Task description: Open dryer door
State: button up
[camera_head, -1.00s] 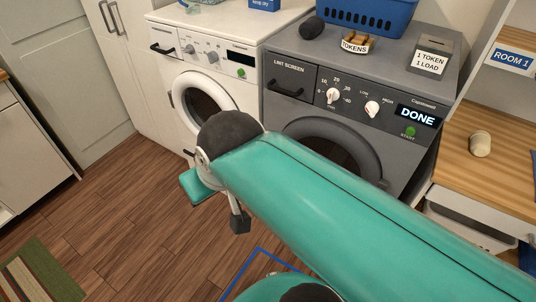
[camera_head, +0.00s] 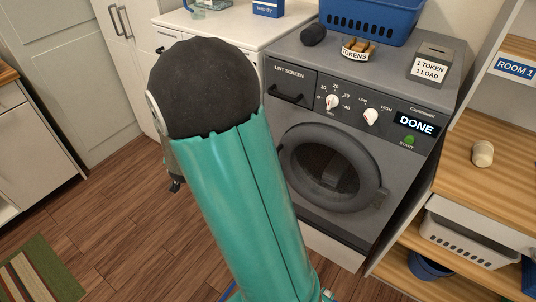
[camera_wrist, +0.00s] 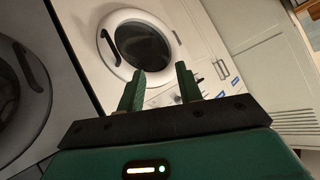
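The grey dryer (camera_head: 341,124) stands right of centre in the head view, its display reading DONE. In the head view my arm hides most of the gripper.
A blue basket (camera_head: 368,20), a tokens tray (camera_head: 359,48) and a token box (camera_head: 431,62) sit on the dryer. Wooden shelves (camera_head: 462,150) with a white basket (camera_head: 470,240) stand at the right. Open wood floor (camera_head: 110,215) lies at the left.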

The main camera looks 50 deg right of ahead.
jog(key=s+d+f+m+g+h, duration=0.2)
jog(key=s+d+f+m+h, duration=0.3)
jog(key=d+f, duration=0.7)
jog(key=s+d+f+g+h, duration=0.3)
jog(key=s+d+f+h, duration=0.2)
jog(key=s+f+h, duration=0.45)
jog(key=d+y, duration=0.1)
jog(key=d, duration=0.3)
jog(key=w+d+r, duration=0.1)
jog(key=d, duration=0.4)
jog(key=w+d+y, duration=0.1)
jog(key=d, duration=0.3)
jog(key=shift+w+d+r+y, duration=0.1)
jog(key=shift+d+r+y, duration=0.1)
jog(key=shift+r+y, duration=0.15)
grip_shut()
